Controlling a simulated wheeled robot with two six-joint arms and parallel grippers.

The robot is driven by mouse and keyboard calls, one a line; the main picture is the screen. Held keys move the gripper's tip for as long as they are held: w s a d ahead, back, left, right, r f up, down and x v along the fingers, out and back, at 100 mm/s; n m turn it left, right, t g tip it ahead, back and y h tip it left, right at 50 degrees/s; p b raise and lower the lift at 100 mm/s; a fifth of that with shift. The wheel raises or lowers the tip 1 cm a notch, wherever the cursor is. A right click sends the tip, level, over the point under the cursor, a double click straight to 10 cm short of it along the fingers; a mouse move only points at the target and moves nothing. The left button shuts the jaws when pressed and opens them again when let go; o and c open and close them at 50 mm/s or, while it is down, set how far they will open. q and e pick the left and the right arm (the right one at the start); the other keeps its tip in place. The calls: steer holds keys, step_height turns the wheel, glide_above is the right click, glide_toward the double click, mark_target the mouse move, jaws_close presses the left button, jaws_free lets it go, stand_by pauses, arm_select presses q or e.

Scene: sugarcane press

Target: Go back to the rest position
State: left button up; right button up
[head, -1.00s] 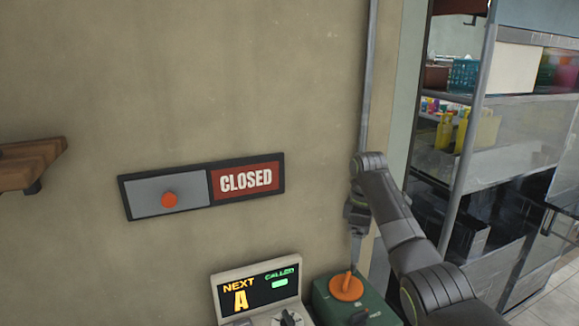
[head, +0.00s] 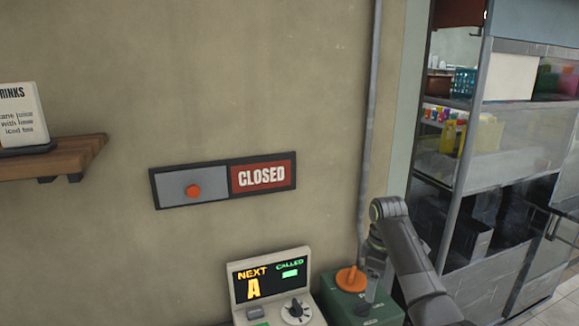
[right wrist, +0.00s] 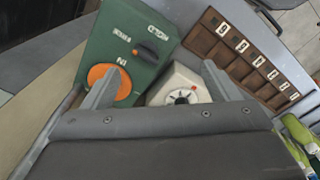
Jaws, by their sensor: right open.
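My right arm comes in from the right in the head view. Its gripper (head: 368,292) points down beside the green box (head: 350,306) with the orange knob (head: 351,279). In the right wrist view the two fingers of this gripper (right wrist: 160,88) are spread apart with nothing held between them. The green box (right wrist: 125,45) and its orange knob (right wrist: 108,84) lie beyond the left finger there. My left gripper is out of view.
A display (head: 268,280) reads NEXT A. A wooden shelf (head: 60,160) is at left, a glass-fronted cabinet (head: 500,170) at right. A numbered rack (right wrist: 245,55) is in the wrist view.

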steer(key=s+d+f+m+t, duration=0.1)
steer(key=s+d+f+m, duration=0.2)
steer(key=s+f, duration=0.65)
steer(key=s+d+f+m+t, duration=0.1)
steer(key=s+d+f+m, duration=0.2)
steer(key=s+f, duration=0.7)
steer(key=s+d+r+m+t+h, duration=0.1)
steer(key=s+d+r+m, duration=0.15)
steer(key=s, duration=1.05)
steer(key=s+d+r+m+h, duration=0.15)
steer(key=s+m, duration=0.25)
steer(key=s, duration=0.9)
step_height(320, 180, down, 26)
steer(key=g+y, duration=0.1)
steer(key=s+f+g+b, duration=0.1)
steer(key=s+f, duration=1.4)
steer(key=shift+a+f, duration=0.2)
steer(key=shift+a, duration=0.2)
steer(key=shift+y, duration=0.25)
